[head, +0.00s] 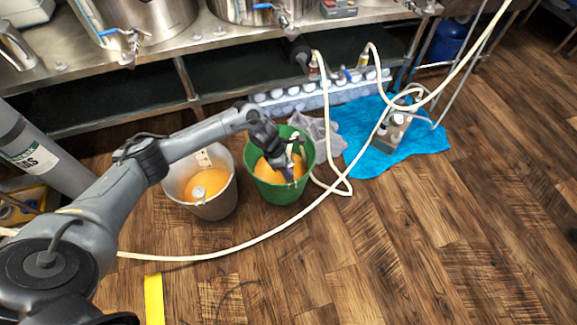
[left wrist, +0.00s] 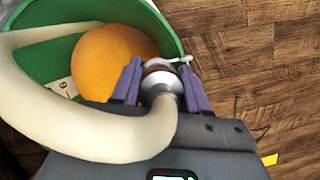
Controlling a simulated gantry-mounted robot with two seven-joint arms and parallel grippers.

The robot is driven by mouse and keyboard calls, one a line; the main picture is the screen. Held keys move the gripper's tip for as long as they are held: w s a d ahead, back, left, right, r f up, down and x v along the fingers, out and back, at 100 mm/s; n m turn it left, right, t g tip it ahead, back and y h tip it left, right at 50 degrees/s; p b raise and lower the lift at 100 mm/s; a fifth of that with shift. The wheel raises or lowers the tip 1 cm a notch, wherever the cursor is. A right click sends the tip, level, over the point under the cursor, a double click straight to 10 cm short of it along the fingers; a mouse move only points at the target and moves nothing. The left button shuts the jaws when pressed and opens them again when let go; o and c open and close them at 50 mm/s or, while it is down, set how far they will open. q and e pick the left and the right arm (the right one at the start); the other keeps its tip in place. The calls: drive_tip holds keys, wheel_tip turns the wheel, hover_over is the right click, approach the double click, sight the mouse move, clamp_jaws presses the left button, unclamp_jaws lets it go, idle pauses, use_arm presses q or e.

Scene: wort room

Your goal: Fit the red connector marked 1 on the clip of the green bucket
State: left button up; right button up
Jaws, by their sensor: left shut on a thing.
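The green bucket (head: 265,192) stands on the wood floor with orange liquid in it; its rim also shows in the left wrist view (left wrist: 170,25). My left gripper (head: 291,166) is over the bucket's right part. In the left wrist view, its purple fingers (left wrist: 160,78) are shut on a metal connector with a red band (left wrist: 155,67). A cream hose (left wrist: 100,130) runs from this connector. No number on the connector is readable. I cannot make out the bucket's clip or whether the connector touches it. My right gripper is not in view.
A grey-white bucket (head: 215,208) with orange liquid stands left of the green one. A cream hose (head: 250,243) crosses the floor. A blue cloth (head: 360,155) with a pump (head: 392,130) lies at right. A steel bench (head: 165,50) stands behind. The right floor is clear.

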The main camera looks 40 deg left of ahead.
use_arm(q)
drive_tip(key=shift+f, duration=0.3)
drive_tip(key=o, duration=1.2)
drive_tip(key=shift+o, duration=0.2)
drive_tip(key=shift+r, duration=0.1)
